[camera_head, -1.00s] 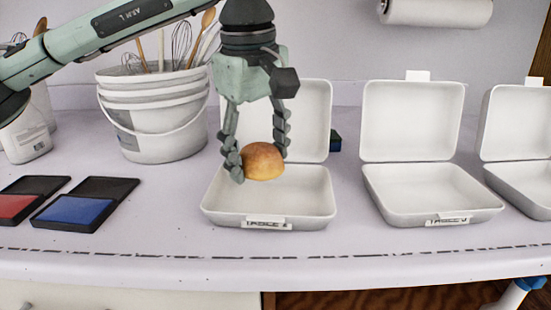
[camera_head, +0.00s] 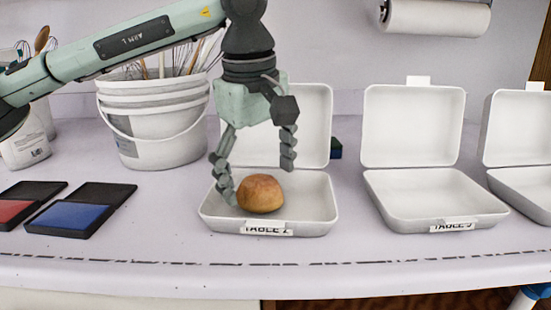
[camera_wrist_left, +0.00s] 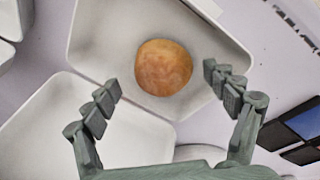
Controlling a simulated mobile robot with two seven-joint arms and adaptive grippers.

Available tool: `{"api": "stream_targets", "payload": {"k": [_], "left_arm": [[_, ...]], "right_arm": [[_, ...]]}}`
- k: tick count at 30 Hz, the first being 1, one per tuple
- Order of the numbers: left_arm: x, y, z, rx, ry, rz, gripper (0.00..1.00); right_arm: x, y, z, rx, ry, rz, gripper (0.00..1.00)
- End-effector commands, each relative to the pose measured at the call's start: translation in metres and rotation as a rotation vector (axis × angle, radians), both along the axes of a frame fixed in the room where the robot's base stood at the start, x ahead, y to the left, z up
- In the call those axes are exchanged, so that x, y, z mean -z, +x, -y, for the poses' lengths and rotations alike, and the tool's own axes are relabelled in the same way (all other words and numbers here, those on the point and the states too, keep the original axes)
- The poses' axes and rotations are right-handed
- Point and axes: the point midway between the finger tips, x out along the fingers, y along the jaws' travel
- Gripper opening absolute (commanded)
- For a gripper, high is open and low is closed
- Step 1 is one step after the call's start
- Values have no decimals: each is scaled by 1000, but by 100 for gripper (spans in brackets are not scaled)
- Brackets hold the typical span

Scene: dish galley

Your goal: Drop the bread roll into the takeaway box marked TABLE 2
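The bread roll (camera_head: 260,194) is round and golden brown and lies in the tray of the open white takeaway box marked TABLE 2 (camera_head: 320,205). My left gripper (camera_head: 254,178) is open above this box, its fingers spread wide on either side of the roll. The left-hand finger reaches down beside the roll; the right-hand finger is higher and clear of it. In the left wrist view the roll (camera_wrist_left: 163,67) lies on the white box floor beyond the fingertips (camera_wrist_left: 166,92), with gaps on both sides. My right gripper is not in view.
A second open box marked TABLE 3 (camera_head: 440,205) stands to the right, and a third open box (camera_head: 525,185) is cut off at the right edge. White buckets (camera_head: 160,130) with whisks stand back left. Red (camera_head: 15,208) and blue (camera_head: 70,215) pads lie at front left.

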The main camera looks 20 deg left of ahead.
Motion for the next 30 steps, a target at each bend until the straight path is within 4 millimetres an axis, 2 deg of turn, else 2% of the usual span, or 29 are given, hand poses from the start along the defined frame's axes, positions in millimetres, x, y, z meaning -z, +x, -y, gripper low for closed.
{"api": "stream_targets", "payload": {"k": [7,11,24,30], "left_arm": [[-1,0,0,0,0,0,86],[-11,-1,0,-1,-1,1,86],[-96,-16,1,0,-1,2,86],[-116,-20,1,0,0,1,86]], "right_arm": [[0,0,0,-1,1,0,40],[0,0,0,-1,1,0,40],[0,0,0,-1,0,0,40],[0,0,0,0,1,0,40]]}}
